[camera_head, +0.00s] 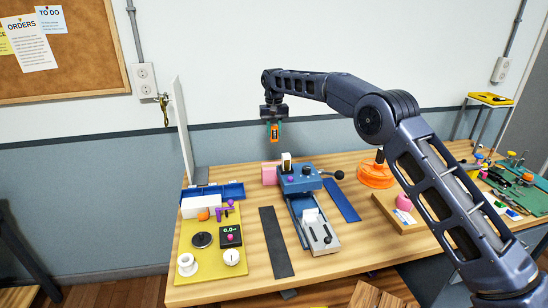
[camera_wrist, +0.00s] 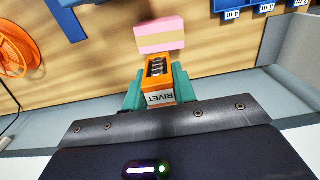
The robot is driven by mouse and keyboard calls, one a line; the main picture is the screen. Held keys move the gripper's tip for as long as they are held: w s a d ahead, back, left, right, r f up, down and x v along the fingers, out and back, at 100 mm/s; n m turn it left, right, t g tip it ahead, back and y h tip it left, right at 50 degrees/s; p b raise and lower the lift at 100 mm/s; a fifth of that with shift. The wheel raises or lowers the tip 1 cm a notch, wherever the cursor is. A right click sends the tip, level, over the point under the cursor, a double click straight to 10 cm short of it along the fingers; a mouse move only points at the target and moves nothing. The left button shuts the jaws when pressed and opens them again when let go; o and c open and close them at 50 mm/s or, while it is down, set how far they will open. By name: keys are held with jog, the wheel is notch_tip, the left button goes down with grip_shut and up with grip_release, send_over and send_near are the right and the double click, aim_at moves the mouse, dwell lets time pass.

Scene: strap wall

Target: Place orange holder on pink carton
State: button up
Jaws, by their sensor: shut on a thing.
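My gripper (camera_head: 274,132) is shut on the orange holder (camera_head: 275,130) and holds it in the air above the back of the table. In the wrist view the orange holder (camera_wrist: 157,68) sits between the teal fingers of my gripper (camera_wrist: 156,95). It has dark slots on top and a white label reading "RIVET". The pink carton (camera_head: 270,174) stands on the table at the back, left of the blue machine, partly hidden by it. In the wrist view the pink carton (camera_wrist: 160,34) shows a tan band and lies just beyond the holder, apart from it.
The blue machine (camera_head: 300,180) with a black-knobbed lever stands beside the carton. A white upright panel (camera_head: 182,130) rises at the table's back left. A yellow mat (camera_head: 212,262) with several items lies front left. An orange reel (camera_head: 376,174) stands to the right.

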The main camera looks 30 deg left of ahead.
notch_tip(320, 180, down, 12)
jog(key=shift+f, duration=0.1)
dwell(0.5)
jog(key=o, duration=1)
jog(key=shift+f, duration=0.1)
jog(key=shift+o, duration=0.2)
notch_tip(320, 180, up, 12)
jog(key=shift+r, duration=0.15)
